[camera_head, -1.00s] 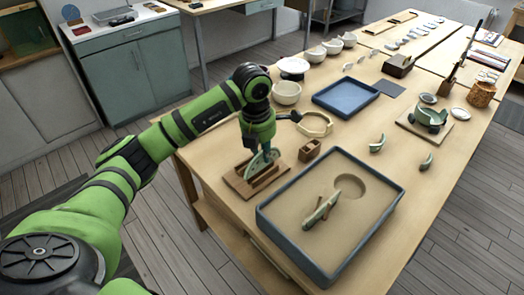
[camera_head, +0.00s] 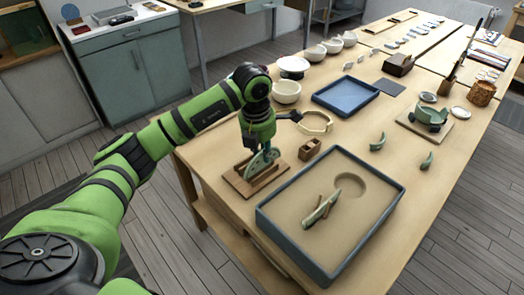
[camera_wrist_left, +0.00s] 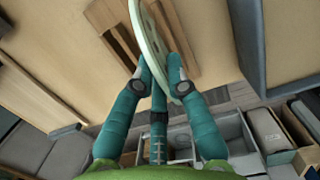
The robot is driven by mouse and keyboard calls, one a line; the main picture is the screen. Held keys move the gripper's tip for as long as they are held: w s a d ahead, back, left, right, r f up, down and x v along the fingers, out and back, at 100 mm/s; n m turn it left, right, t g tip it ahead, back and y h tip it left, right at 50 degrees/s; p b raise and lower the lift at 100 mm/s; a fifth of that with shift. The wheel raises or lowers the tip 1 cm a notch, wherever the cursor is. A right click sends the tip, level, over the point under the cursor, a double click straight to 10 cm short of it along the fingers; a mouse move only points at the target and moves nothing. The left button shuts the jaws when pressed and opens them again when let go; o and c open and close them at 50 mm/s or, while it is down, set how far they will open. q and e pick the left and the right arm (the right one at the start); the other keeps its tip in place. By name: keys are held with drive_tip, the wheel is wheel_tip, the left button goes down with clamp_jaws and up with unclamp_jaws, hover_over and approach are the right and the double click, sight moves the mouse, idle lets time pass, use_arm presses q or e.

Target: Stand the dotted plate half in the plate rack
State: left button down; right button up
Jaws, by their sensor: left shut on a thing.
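The plate half (camera_head: 262,161), pale green, stands on edge at the wooden plate rack (camera_head: 235,183) near the table's left edge. My left gripper (camera_head: 260,146) is above the rack, pointing down, shut on the plate half's upper part. My right gripper is out of view.
A blue-rimmed sand tray (camera_head: 292,248) with a green shard in it lies right of the rack. A small wooden block (camera_head: 309,149) and a cream ring-shaped bowl (camera_head: 316,122) stand close behind. Bowls, a blue tray (camera_head: 345,97) and loose shards are farther off.

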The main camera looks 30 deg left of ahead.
sight(262, 160)
use_arm(q)
drive_tip(key=shift+f+b, duration=0.3)
drive_tip(key=shift+b, duration=0.2)
idle(1.5)
drive_tip(key=shift+f+b, duration=1.2)
drive_tip(key=shift+f, duration=0.3)
idle(1.8)
drive_tip(key=c, duration=1.2)
unclamp_jaws()
drive_tip(key=shift+o, duration=0.2)
drive_tip(key=o, duration=0.5)
drive_tip(key=shift+c, duration=0.2)
drive_tip(key=shift+r, duration=0.15)
drive_tip(key=shift+r+p, duration=1.95)
drive_tip(key=shift+r, duration=0.9)
